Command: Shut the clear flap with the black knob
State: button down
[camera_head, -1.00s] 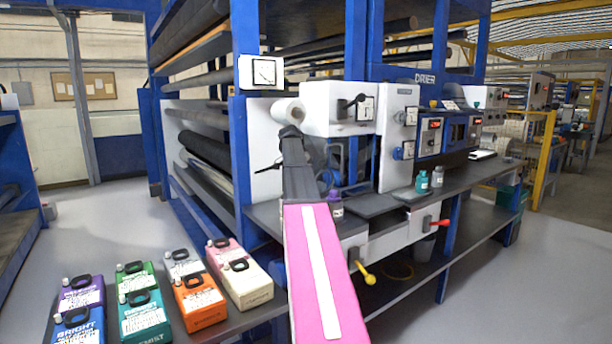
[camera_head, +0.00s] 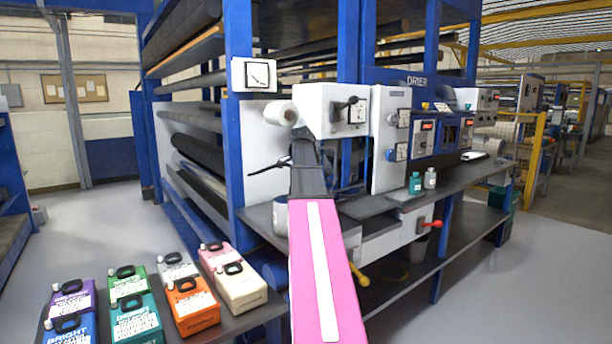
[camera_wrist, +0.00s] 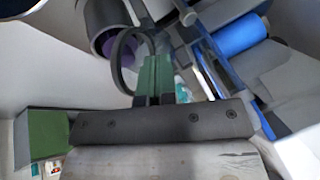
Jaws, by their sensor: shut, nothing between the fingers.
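My gripper (camera_wrist: 156,65) is shut and empty in the wrist view, its narrow green fingers pressed together. A black ring-shaped part (camera_wrist: 122,62) stands just left of the fingers; I cannot tell whether they touch. In the head view my pink and dark arm reaches to the machine front, and the fingers cannot be made out at its far end. I cannot pick out the clear flap or its black knob with certainty; my arm covers part of that area. A black lever (camera_head: 345,104) shows on the white box above right of my arm's end.
The machine's grey shelf (camera_head: 365,207) holds a teal bottle (camera_head: 415,183) and a white bottle (camera_head: 430,178). A red-ended handle (camera_head: 430,224) juts out below. Several coloured jugs stand on a low bench at front left. A blue roll (camera_wrist: 240,36) lies right of my fingers.

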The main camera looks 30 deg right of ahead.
jog(key=s+d+f+m+t, duration=0.1)
jog(key=s+f+t, duration=0.2)
jog(key=s+t, duration=0.4)
jog(key=shift+s+f+m, duration=0.2)
jog(key=shift+m, duration=0.2)
dwell(0.3)
dwell(0.3)
